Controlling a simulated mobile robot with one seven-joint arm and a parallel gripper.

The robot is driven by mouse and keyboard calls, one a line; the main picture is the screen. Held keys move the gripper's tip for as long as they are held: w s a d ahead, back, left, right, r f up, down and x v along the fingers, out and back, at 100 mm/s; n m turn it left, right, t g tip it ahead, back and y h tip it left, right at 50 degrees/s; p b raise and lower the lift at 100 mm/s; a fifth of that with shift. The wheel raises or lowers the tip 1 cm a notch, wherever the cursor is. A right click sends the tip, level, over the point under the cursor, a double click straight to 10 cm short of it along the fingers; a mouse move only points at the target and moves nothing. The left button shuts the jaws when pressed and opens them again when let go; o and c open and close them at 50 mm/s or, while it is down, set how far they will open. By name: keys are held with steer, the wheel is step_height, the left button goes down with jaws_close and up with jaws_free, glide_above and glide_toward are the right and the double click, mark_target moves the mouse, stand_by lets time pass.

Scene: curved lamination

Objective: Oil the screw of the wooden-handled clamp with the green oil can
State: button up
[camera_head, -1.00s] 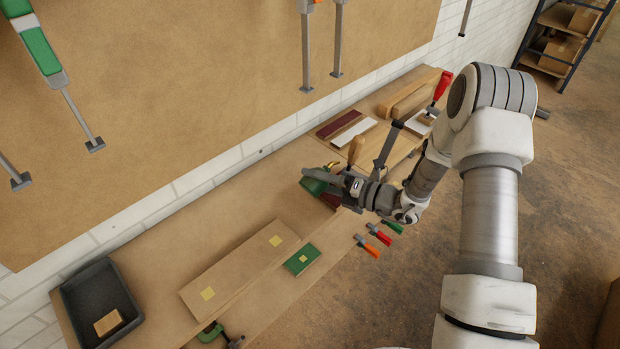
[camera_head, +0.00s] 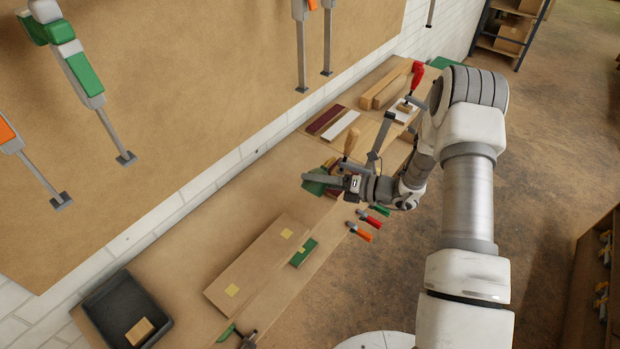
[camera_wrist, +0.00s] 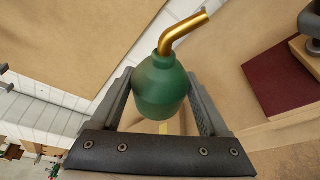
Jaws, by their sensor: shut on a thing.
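The green oil can (camera_wrist: 162,88) with a bent brass spout (camera_wrist: 184,34) is held between the fingers of my gripper (camera_wrist: 160,100) in the wrist view, spout pointing up and right. In the head view my gripper (camera_head: 322,182) is over the bench, with the can (camera_head: 315,187) partly hidden by it. The wooden-handled clamp (camera_head: 350,142) stands just beyond and right of my gripper; its screw is too small to make out. A grey clamp part (camera_wrist: 308,35) shows at the top right of the wrist view, apart from the spout, beside a dark red board (camera_wrist: 286,78).
On the bench lie a long board (camera_head: 258,262), a green block (camera_head: 303,252) and a black tray (camera_head: 108,302). A red-handled clamp (camera_head: 417,76) stands farther back. Several small clamps (camera_head: 370,219) hang at the front edge. A pegboard (camera_head: 230,100) rises behind.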

mark_target(311, 183)
steer(key=shift+s, duration=0.1)
steer(key=s+a+r+n+h, duration=0.1)
steer(key=n, duration=0.1)
steer(key=s+n, duration=0.1)
steer(key=shift+s+a+r+n+t+h+p, duration=0.1)
steer(key=shift+a+r+n+t+h+p, duration=0.25)
steer(key=shift+r+n+t+h, duration=0.05)
steer(key=s+d+r+m+t+h, duration=0.1)
steer(key=d+r+t+h, duration=0.2)
steer(key=d, duration=0.3)
steer(key=s+d+r+m+t+h, duration=0.1)
steer(key=s+d+r+t+h, duration=0.1)
steer(key=d, duration=0.5)
steer(key=shift+s+r+t+h, duration=0.15)
steer(key=shift+r+t+h, duration=0.25)
steer(key=shift+r+h, duration=0.2)
